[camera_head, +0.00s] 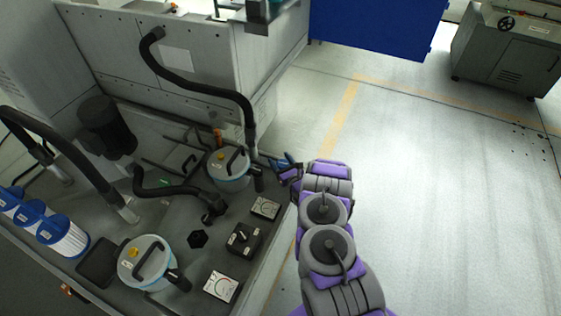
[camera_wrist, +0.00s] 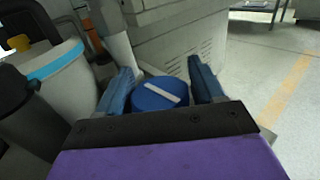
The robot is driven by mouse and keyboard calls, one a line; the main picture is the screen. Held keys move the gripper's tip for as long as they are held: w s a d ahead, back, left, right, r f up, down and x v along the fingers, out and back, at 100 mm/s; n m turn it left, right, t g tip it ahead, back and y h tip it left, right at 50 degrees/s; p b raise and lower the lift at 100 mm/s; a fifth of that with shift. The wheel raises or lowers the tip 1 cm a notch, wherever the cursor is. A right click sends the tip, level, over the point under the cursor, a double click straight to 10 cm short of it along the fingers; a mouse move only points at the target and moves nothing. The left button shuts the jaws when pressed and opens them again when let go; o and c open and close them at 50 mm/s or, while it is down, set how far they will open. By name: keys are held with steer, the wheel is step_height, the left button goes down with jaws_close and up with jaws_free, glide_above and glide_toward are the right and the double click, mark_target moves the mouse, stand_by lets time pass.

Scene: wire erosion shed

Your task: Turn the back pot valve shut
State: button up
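The back pot (camera_head: 228,170) is a pale canister with a blue band, a dark lid handle and a yellow knob. It also shows at the left of the wrist view (camera_wrist: 62,85). In the wrist view, a round blue valve knob (camera_wrist: 158,95) with a white bar lies between my fingertips. The bar slants from upper left to lower right. My gripper (camera_head: 286,166) is at the right of the back pot, by the bench edge. Its blue fingers (camera_wrist: 163,86) are open on either side of the knob, with gaps visible. In the head view the knob is hard to make out.
A similar front pot (camera_head: 145,262) stands nearer on the bench. Gauge boxes (camera_head: 221,287) and a black switch box (camera_head: 244,239) sit along the bench's right side. A black hose (camera_head: 205,88) comes down behind the back pot.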

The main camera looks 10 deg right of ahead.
steer(key=c, duration=0.7)
steer(key=shift+m+h, duration=0.3)
steer(key=shift+h, duration=0.2)
steer(key=shift+d+m+h, duration=0.1)
steer(key=shift+m+h, duration=0.3)
steer(key=shift+h, duration=0.2)
steer(key=shift+t, duration=0.3)
steer(key=o, duration=1)
